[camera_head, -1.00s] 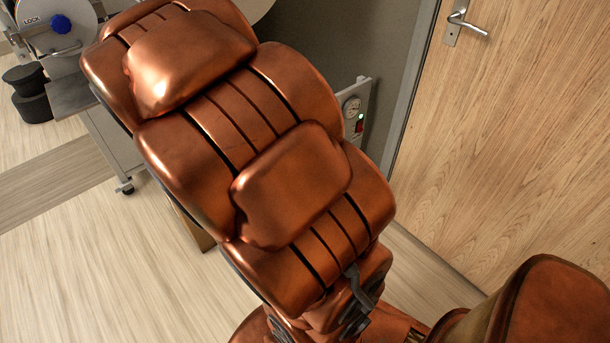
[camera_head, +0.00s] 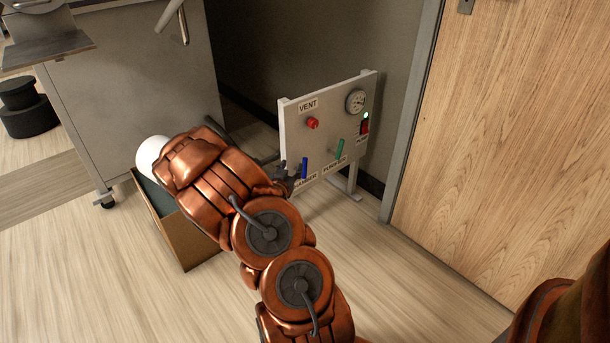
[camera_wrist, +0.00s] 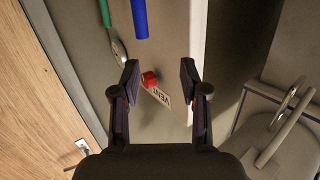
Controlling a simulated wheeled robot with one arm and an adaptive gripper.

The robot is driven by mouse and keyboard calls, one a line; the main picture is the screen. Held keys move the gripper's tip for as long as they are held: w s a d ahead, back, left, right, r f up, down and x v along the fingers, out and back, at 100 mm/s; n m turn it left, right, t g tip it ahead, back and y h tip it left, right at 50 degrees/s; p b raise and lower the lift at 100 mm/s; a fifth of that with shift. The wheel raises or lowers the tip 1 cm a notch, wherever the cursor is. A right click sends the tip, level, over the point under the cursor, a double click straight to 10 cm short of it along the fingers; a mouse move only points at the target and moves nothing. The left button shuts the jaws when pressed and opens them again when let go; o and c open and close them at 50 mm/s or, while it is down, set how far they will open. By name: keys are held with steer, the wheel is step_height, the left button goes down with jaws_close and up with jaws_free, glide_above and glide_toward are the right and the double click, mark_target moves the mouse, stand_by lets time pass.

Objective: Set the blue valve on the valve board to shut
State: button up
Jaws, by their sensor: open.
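The valve board (camera_head: 290,130) is a pale upright panel on feet, beside the wall. Its blue valve (camera_head: 304,168) has a bar handle pointing upright, low on the board's left, above a partly hidden label. My gripper (camera_head: 284,174) is just left of the blue valve, small and partly hidden by my arm. In the wrist view the open, empty gripper (camera_wrist: 159,72) has the red vent knob (camera_wrist: 149,79) in line behind its gap. There the blue handle (camera_wrist: 140,18) is at the top edge, cut off, and not between the fingers.
A gauge (camera_head: 355,101) and a red switch (camera_head: 364,127) are at the board's right. An open brown box (camera_head: 185,238) and a grey cabinet (camera_head: 140,90) are left. Floor in front is clear.

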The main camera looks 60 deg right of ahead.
mark_target(305, 161)
steer(key=shift+h, duration=0.8)
steer(key=shift+w+d+f+b, duration=0.1)
steer(key=shift+d+f+b, duration=0.45)
steer(key=shift+d, duration=1)
steer(key=shift+w+d+f+b, duration=0.1)
steer(key=shift+d+f+b, duration=0.2)
steer(key=shift+d+b, duration=0.9)
steer(key=shift+w+d+f+b, duration=0.1)
steer(key=shift+d+f+b, duration=0.3)
steer(key=shift+d, duration=1.45)
steer(key=shift+c, duration=0.2)
jaws_close()
